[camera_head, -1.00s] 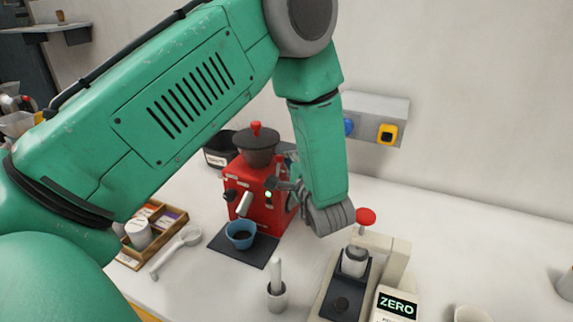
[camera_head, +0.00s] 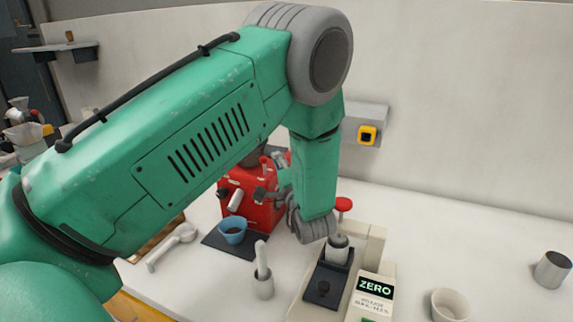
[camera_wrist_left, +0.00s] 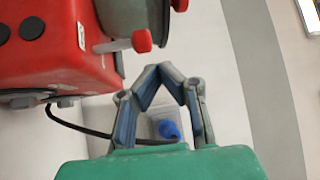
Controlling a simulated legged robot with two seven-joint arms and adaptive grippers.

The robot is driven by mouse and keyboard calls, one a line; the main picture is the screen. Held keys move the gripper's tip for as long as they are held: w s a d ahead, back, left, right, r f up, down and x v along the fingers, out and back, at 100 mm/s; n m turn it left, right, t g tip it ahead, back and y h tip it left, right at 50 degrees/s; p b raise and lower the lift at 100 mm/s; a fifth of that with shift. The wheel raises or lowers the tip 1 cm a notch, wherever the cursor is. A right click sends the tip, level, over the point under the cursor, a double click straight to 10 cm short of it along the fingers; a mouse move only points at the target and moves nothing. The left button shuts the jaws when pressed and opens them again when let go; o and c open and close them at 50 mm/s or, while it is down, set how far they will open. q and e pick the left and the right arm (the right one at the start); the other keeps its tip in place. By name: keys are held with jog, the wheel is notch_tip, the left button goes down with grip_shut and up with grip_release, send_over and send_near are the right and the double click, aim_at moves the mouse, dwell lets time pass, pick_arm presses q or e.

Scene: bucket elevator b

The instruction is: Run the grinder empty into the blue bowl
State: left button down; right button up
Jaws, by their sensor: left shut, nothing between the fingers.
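The red grinder (camera_head: 243,203) stands on the counter, its hopper mostly behind my left arm in the head view. The blue bowl (camera_head: 232,226) sits upright on a dark mat (camera_head: 226,247) in front of it, below the spout; its inside looks dark. My left gripper (camera_head: 266,192) is at the grinder's right front side; contact cannot be told. In the left wrist view, the gripper (camera_wrist_left: 160,70) is shut and empty, fingertips together, to the right of the red grinder body (camera_wrist_left: 60,55) and below its red-ended lever (camera_wrist_left: 142,40). My right gripper is out of view.
A blue plug and black cord (camera_wrist_left: 168,130) show behind the gripper.

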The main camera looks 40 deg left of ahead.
pick_arm(q)
jog(key=a, duration=0.2)
jog(key=a+f, duration=0.1)
jog(key=shift+s, duration=0.25)
jog(key=shift+a+f, duration=0.1)
jog(key=shift+a, duration=0.15)
jog(key=shift+d+f, duration=0.1)
jog(key=shift+d, duration=0.1)
jog(key=v, duration=1.1)
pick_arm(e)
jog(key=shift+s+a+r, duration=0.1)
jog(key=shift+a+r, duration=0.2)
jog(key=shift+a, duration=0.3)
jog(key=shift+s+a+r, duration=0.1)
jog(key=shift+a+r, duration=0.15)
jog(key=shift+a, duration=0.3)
